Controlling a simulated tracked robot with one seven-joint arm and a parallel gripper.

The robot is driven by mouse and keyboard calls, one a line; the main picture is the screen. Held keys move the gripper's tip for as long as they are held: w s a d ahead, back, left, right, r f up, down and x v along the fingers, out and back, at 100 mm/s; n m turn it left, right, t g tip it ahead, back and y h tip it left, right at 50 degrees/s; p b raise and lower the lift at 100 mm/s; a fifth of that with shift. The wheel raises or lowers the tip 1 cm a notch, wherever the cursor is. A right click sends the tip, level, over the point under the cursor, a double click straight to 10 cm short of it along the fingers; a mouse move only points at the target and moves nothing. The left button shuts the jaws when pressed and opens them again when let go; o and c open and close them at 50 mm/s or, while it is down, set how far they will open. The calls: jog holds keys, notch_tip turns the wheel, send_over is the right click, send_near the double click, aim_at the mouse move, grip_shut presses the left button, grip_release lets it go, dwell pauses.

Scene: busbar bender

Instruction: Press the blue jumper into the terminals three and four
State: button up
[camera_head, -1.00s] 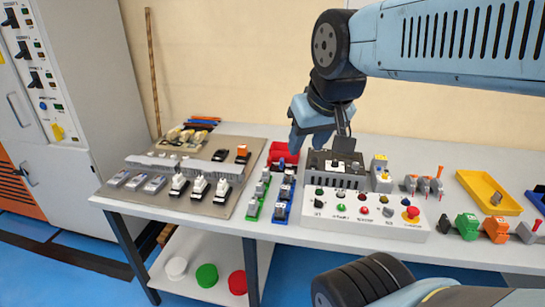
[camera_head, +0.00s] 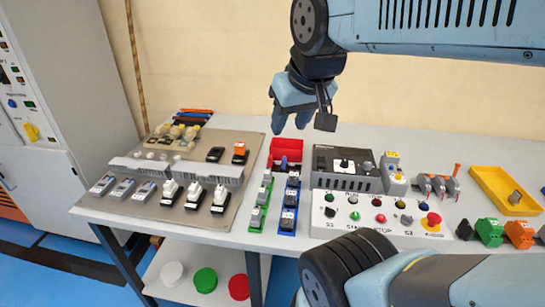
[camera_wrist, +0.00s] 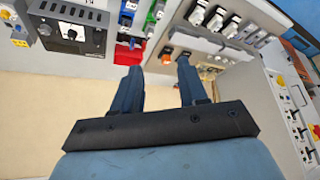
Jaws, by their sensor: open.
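My gripper (camera_head: 291,123) is open and empty, raised above the back of the bench near the red tray (camera_head: 297,153). Its two spread fingers also show in the wrist view (camera_wrist: 160,63), with nothing between them. A small blue piece (camera_head: 284,163), possibly the blue jumper, is at the red tray's front edge. Grey terminal-like blocks stand in a row on a green strip (camera_head: 256,219) and another on a blue strip (camera_head: 287,221), in front of the tray. Their numbers are too small to read, so I cannot tell which are three and four.
A grey box with a knob (camera_head: 345,170) and a white button panel (camera_head: 375,219) stand right of the strips. A board with white-handled switches (camera_head: 195,192) lies left. A yellow tray (camera_head: 507,190) is at the far right. The space around the raised gripper looks free.

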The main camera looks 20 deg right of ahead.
jog(key=shift+o, duration=0.2)
jog(key=shift+a, duration=0.2)
jog(key=shift+o, duration=0.3)
jog(key=shift+w+d+f, duration=0.1)
jog(key=shift+w, duration=0.35)
jog(key=m+g+h, duration=0.2)
jog(key=m, duration=0.4)
send_over(284, 158)
jog(key=s+a, duration=0.2)
jog(key=s, duration=0.3)
notch_tip(284, 158, down, 19)
jog(key=shift+m, duration=0.3)
jog(key=x, duration=0.9)
jog(key=shift+w, duration=0.3)
jog(key=shift+x, duration=2.75)
jog(key=shift+w+a, duration=0.15)
jog(key=shift+a, duration=0.05)
jog(key=shift+c, duration=0.5)
grip_shut()
